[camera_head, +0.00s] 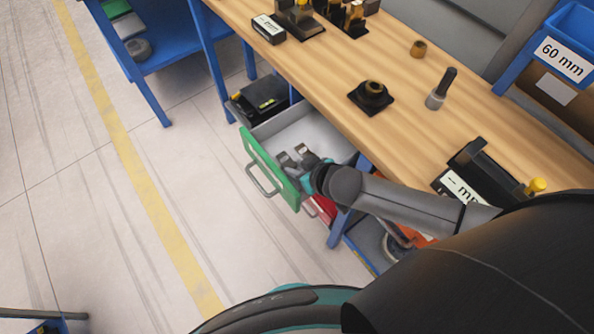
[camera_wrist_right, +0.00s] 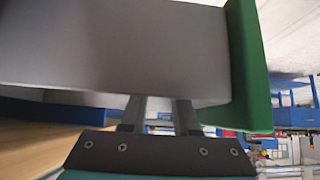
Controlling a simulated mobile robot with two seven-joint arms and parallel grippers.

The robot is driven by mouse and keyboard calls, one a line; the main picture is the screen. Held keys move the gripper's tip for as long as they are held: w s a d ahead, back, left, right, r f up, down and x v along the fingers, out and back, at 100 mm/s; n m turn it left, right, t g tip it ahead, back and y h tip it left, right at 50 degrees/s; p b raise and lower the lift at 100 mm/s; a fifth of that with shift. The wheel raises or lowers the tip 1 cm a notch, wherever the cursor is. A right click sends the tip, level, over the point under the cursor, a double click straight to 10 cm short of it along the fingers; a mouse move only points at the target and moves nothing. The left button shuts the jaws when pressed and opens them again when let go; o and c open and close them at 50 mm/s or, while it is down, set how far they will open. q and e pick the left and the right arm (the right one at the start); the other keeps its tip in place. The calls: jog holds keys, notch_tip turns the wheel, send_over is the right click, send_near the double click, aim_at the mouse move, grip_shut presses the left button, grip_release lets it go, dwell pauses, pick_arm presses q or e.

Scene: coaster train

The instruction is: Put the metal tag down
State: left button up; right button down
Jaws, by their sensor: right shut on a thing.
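My right gripper (camera_head: 293,156) is over the open drawer (camera_head: 273,127), near its green front (camera_head: 262,165). Its two grey fingers show a gap between them, and they also show in the right wrist view (camera_wrist_right: 160,112). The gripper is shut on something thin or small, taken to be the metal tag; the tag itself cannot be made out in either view. In the right wrist view, a grey drawer surface (camera_wrist_right: 110,50) with the green front (camera_wrist_right: 248,65) beside it fills the upper part, close to the fingers. My left gripper is not in view.
The wooden bench top (camera_head: 330,85) above the drawer holds a black base with a round part (camera_head: 372,96), a grey cylinder with a black handle (camera_head: 440,90) and a small brown ring (camera_head: 418,48). The floor at left is clear.

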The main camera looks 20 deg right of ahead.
jog(key=shift+f, duration=0.7)
jog(key=shift+f, duration=0.15)
jog(key=c, duration=0.7)
grip_release()
jog(key=shift+o, duration=0.2)
jog(key=shift+s+d+r, duration=0.1)
jog(key=shift+s+r, duration=0.05)
jog(key=shift+r, duration=0.2)
jog(key=p+v, duration=0.3)
jog(key=v, duration=0.8)
jog(key=shift+s+r+p, duration=0.15)
jog(key=shift+r+p, duration=0.05)
jog(key=shift+p, duration=0.1)
jog(key=shift+d, duration=0.1)
